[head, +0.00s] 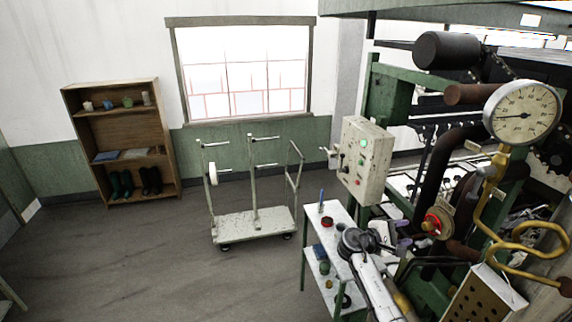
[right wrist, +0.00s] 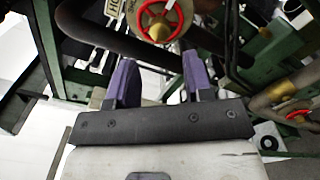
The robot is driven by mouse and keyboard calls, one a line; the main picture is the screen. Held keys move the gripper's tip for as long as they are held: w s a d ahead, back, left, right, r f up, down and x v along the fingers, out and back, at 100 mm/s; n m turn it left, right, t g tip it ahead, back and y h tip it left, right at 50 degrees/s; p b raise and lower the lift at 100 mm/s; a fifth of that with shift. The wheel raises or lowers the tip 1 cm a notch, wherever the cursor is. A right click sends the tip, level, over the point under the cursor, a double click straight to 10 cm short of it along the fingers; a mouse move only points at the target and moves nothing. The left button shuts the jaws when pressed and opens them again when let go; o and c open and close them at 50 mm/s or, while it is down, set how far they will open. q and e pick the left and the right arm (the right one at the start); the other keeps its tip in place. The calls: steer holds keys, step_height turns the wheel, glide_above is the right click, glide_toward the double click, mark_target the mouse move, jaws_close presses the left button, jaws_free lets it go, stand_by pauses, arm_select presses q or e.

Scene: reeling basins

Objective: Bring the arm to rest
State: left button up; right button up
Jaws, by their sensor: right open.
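My right arm comes in from the bottom of the head view. Its gripper (head: 404,237) is near the green machine, just left of a red valve wheel (head: 436,223). In the right wrist view the two purple fingers (right wrist: 158,62) stand apart with nothing between them. The red wheel with its brass hub (right wrist: 162,25) shows just beyond the fingertips, apart from them as far as I can tell. My left gripper is in neither view.
Pipes, a pressure gauge (head: 522,114) and a control box (head: 364,160) crowd around the right gripper. A white shelf table (head: 342,216) with small items stands left of it. A trolley (head: 254,224) and a wooden bookcase (head: 122,135) stand farther back. The floor at left is clear.

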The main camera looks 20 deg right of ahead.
steer(key=w+a+r+m+t+y, duration=0.4)
steer(key=a+r+m+t+y, duration=0.2)
steer(key=a+m+t, duration=0.25)
steer(key=s+a+f+n+t+y, duration=0.1)
steer(key=s+a+t+y, duration=0.15)
steer(key=a, duration=0.45)
steer(key=s+a+f+n+t+y, duration=0.2)
steer(key=a+t+y, duration=0.15)
steer(key=a, duration=0.35)
steer(key=s+a+f+n+g+y, duration=0.1)
steer(key=s+a+f+y, duration=0.25)
steer(key=s+a, duration=0.2)
steer(key=s+a+f+n+y, duration=0.1)
steer(key=s+a+f+y, duration=0.1)
steer(key=s+a+f, duration=0.3)
steer(key=s+a+f+g, duration=0.1)
steer(key=s+f+g, duration=0.2)
steer(key=s+f, duration=0.5)
steer(key=s+a+f+g, duration=0.1)
steer(key=s+f+g, duration=0.2)
steer(key=s+f, duration=0.4)
steer(key=s, duration=0.8)
steer(key=shift+s+f+g, duration=0.35)
steer(key=shift+s, duration=0.05)
